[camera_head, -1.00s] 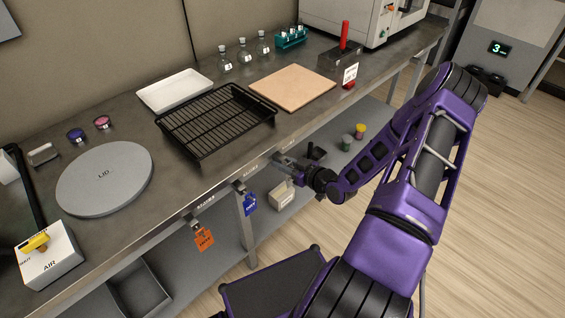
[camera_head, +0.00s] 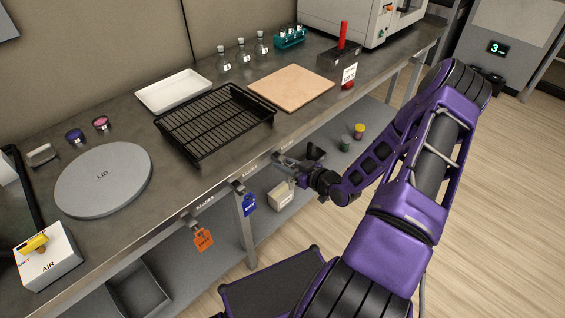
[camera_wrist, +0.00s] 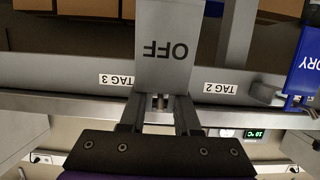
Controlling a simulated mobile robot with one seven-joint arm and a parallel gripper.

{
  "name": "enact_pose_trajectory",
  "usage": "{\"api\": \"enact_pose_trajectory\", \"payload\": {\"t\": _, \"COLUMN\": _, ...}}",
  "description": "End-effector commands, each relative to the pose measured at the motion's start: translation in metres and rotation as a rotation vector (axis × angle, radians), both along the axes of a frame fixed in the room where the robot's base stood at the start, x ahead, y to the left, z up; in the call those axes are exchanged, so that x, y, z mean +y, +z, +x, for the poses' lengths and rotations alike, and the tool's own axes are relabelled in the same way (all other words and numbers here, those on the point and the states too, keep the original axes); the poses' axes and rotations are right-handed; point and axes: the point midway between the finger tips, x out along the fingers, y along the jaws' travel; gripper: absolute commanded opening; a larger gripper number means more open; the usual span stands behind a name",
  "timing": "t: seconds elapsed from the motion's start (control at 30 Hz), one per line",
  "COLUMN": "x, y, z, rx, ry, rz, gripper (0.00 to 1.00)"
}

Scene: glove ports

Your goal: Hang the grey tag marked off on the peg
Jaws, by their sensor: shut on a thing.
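My gripper (camera_wrist: 158,118) is shut on the grey tag marked OFF (camera_wrist: 166,48). The tag reads upside down in the wrist view and stands out beyond the fingertips, in front of the bench's front rail. A small metal piece (camera_wrist: 160,101) shows between the fingers at the tag's edge; I cannot tell whether it is the peg or whether the tag touches it.
The blue tag (camera_wrist: 304,66) hangs from a peg close to the right in the wrist view. An orange tag (camera_head: 203,239) hangs further left. The rail carries labels TAG 2 (camera_wrist: 220,88) and TAG 3 (camera_wrist: 117,80).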

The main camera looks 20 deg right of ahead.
Motion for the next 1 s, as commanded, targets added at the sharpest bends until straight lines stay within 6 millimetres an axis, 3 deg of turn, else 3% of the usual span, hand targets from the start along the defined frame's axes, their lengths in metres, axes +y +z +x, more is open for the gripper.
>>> {"api": "enact_pose_trajectory", "payload": {"t": 1.0, "x": -0.006, "y": 0.005, "z": -0.018, "rx": 0.0, "ry": 0.0, "rz": 0.0, "gripper": 0.0}}
